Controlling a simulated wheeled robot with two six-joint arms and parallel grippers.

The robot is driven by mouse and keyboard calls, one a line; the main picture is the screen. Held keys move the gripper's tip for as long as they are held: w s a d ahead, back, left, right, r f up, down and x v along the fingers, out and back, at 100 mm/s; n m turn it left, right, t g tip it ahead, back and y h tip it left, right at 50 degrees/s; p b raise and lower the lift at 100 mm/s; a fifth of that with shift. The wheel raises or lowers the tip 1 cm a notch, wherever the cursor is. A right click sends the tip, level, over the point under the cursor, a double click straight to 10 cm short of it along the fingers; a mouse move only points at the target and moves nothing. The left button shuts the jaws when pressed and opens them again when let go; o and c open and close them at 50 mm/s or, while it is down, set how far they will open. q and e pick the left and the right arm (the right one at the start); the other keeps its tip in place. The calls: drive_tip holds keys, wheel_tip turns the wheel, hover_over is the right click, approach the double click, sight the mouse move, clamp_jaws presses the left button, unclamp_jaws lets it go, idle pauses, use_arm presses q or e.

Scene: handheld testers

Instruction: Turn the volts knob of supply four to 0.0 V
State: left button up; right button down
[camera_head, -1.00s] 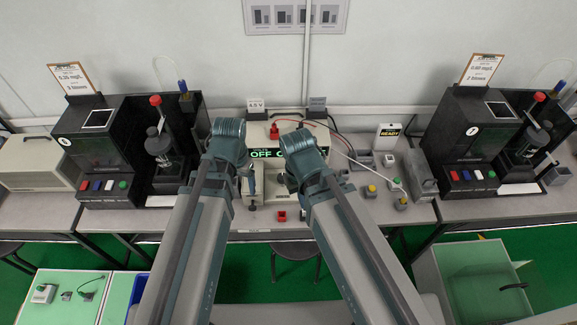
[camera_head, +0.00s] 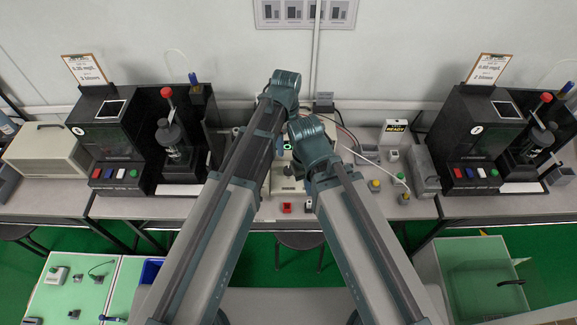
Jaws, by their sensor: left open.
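The bench supply (camera_head: 287,185) stands at the middle of the table, a pale case mostly covered by my two arms. A small lit green part of its display (camera_head: 287,147) shows between my wrists. The volts knob and the supply's number cannot be made out. My left arm reaches across the supply toward the wall. Its gripper (camera_head: 280,147) is open, over the supply's front, largely covered by the arms. Whether it touches a knob cannot be seen. My right wrist is over the supply's right part, and its gripper is hidden behind it.
Black tester stations stand left (camera_head: 107,135) and right (camera_head: 483,135). A red item (camera_head: 286,207) lies near the table's front edge. Grey boxes, small buttons and loose leads are right of the supply. A READY sign (camera_head: 396,126) stands behind them.

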sight(288, 169)
use_arm(q)
drive_tip(key=shift+d+m, duration=0.25)
drive_tip(key=shift+m, duration=0.15)
drive_tip(key=shift+f, duration=0.1)
wheel_tip(288, 169, down, 14)
drive_tip(key=b, duration=1.4)
drive_tip(key=shift+w, duration=0.1)
drive_tip(key=shift+r, duration=0.2)
drive_tip(key=shift+c, duration=0.3)
clamp_jaws()
